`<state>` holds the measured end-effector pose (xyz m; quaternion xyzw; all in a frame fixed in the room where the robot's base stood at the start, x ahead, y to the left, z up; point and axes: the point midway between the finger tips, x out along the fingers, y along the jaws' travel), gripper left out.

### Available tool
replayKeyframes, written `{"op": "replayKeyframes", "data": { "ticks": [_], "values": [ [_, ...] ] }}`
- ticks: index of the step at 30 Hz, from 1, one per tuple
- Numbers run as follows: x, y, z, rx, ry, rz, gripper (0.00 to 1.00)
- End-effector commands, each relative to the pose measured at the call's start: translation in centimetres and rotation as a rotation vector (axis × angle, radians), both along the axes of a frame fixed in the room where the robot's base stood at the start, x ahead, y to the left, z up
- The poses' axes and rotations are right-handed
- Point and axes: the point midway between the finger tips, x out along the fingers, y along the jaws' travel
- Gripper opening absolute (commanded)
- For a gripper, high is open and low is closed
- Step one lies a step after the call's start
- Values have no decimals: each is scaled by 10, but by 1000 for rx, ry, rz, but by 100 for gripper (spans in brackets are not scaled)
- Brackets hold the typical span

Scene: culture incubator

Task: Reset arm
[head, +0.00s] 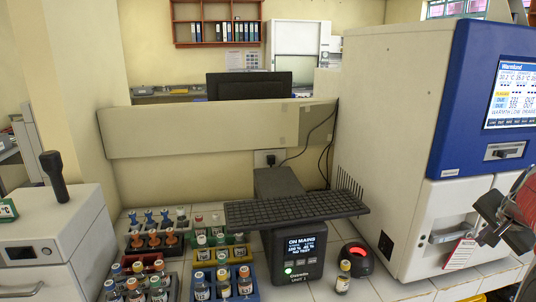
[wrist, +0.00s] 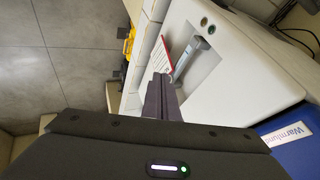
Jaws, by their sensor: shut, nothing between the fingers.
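My gripper (wrist: 161,90) is shut and empty, its dark fingers together in the middle of the wrist view. In the head view it is at the right edge (head: 489,234), in front of the white incubator (head: 385,130) with the blue panel. In the wrist view the fingertips point toward the incubator's recessed grey handle (wrist: 190,58) and a red-and-white tag (wrist: 178,66). I cannot tell the exact gap between them. The handle (head: 452,235) and the tag (head: 459,254) also show in the head view, left of my gripper.
On the tiled bench stand racks of capped bottles (head: 155,240), a black display unit (head: 299,250) under a dark keyboard-like shelf (head: 297,208), a lone bottle (head: 343,277) and a red-lit round device (head: 357,257). A white box with a black handle (head: 50,230) is at left. Grey floor (wrist: 60,50) shows open.

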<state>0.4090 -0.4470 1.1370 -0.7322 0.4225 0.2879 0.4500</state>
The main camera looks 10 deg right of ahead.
Motion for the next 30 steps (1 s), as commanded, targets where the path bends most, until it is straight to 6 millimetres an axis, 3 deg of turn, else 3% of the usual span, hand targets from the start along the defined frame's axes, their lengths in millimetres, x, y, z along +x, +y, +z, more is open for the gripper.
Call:
{"op": "replayKeyframes", "data": {
  "ticks": [5,8,17,24,30],
  "values": [
    [-12,12,-22,10,77,67,0],
    [-26,30,-39,19,136,120,0],
    [-38,125,-56,-4,262,360,0],
    [-50,219,-62,-62,340,604,0],
    [-66,286,-67,-124,379,794,0]
  ]
}}
